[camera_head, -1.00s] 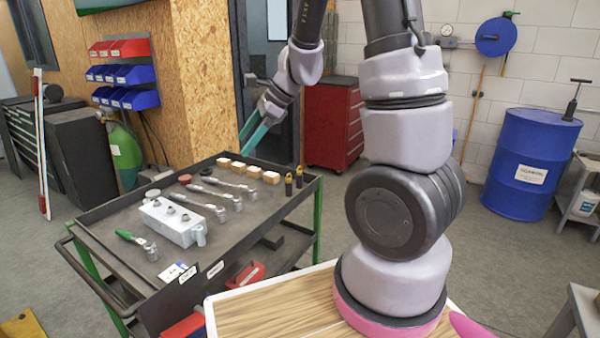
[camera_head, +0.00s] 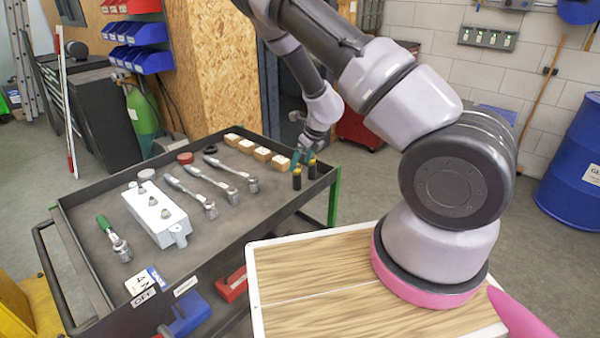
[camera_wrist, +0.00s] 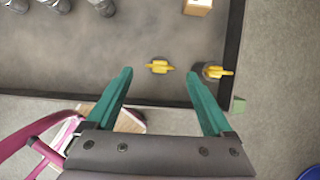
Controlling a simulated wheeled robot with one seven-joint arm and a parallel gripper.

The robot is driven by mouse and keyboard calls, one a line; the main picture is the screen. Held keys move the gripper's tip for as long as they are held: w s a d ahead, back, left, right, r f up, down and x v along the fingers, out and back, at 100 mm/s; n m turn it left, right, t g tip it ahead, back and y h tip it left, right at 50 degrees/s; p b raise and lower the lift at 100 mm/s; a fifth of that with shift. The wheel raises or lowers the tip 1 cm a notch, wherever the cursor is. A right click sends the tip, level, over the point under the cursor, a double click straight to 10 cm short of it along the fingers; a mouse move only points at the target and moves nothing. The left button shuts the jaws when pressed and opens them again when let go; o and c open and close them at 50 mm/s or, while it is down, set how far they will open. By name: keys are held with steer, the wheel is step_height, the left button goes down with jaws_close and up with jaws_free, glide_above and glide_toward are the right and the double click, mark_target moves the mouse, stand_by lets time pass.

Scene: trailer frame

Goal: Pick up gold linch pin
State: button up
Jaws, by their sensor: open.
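Two small upright pieces with black bodies and yellow tops, the left one (camera_head: 297,178) and the right one (camera_head: 312,169), stand at the tray's right corner. In the wrist view, one yellow top (camera_wrist: 159,66) shows between the fingertips and the other (camera_wrist: 217,71) just outside the right finger. I cannot tell for certain which is the gold linch pin. My gripper (camera_head: 303,156), with teal fingers, is open and empty above or just behind these pieces. The fingers also show in the wrist view (camera_wrist: 160,76). The exact height gap is unclear.
The dark tray cart (camera_head: 95,285) also holds several wooden blocks (camera_head: 262,154), several ratchet-like tools (camera_head: 208,207), a white box (camera_head: 160,212) and a green-handled tool (camera_head: 115,240). The tray's raised rim (camera_wrist: 234,50) runs close to the right yellow-topped piece. A wood-topped surface (camera_head: 310,275) is in front.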

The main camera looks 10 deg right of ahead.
mark_target(295, 175)
steer(key=x, duration=0.8)
steer(key=shift+f, duration=0.3)
steer(key=shift+c, duration=0.3)
steer(key=c, duration=1.2)
steer(key=shift+c, duration=0.2)
steer(key=shift+r, duration=0.1)
steer(key=shift+r, duration=4.95)
